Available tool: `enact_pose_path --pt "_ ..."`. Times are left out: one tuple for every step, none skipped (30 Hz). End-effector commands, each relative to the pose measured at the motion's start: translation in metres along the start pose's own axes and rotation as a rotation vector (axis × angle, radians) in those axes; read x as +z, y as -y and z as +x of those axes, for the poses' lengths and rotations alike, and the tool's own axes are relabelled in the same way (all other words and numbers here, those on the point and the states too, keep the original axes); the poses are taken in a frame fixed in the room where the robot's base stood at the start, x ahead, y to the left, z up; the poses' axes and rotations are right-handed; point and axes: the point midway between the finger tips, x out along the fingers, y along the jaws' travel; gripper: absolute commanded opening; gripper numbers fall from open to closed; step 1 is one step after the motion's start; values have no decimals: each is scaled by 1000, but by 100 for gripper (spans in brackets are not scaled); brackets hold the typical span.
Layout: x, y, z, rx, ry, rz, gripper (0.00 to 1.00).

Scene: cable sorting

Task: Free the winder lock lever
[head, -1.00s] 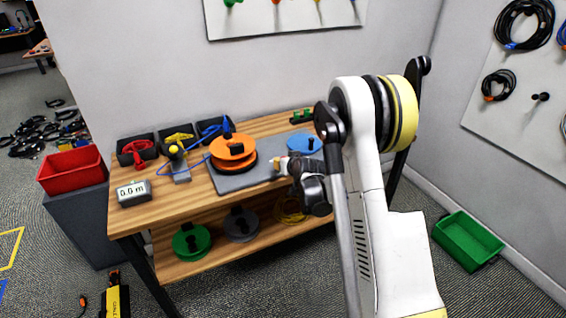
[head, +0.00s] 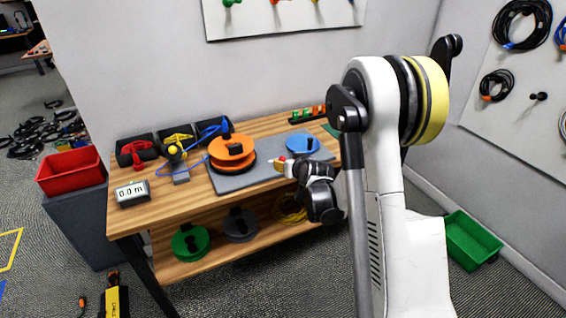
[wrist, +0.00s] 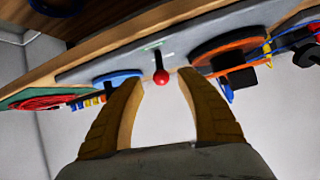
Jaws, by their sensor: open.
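The winder stands on a grey base plate (head: 232,182) on the wooden bench. An orange spool (head: 232,153) is at its left and a blue disc (head: 303,143) at its right. The lock lever shows as a red ball knob (wrist: 161,77) on the plate in the wrist view, between the blue disc (wrist: 118,77) and the orange spool (wrist: 229,50). My gripper (wrist: 160,80) is open, its yellow fingers on either side of the knob in that picture; contact cannot be told. In the head view my gripper (head: 284,166) is at the plate's front edge.
A blue cable runs from the orange spool to a yellow-topped post (head: 176,160). A length display (head: 132,194) reads 0.0 m. Black bins (head: 136,150) line the bench's back left. Green and grey spools (head: 190,242) sit on the lower shelf.

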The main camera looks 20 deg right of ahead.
Motion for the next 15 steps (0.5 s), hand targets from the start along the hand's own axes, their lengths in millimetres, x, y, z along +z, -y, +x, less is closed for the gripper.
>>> enact_pose_path --pt "0 0 -13 1 0 2 43" --pt "0 0 -20 1 0 2 43" --pt "0 -1 -28 1 0 2 43" --pt "0 -1 -33 1 0 1 43" --pt "0 -1 -39 1 0 1 43" --pt "0 0 -45 1 0 0 43" --pt "0 0 -49 1 0 1 43" --pt "0 0 -52 1 0 1 43" --pt "0 0 -56 0 0 1 43" --pt "0 0 -58 0 0 1 43" --pt "0 0 -60 0 0 2 43" --pt "0 0 -62 0 0 2 43" --pt "0 0 -63 0 0 1 43" --pt "0 0 -63 0 0 1 43" --pt "0 0 -63 0 0 1 43"
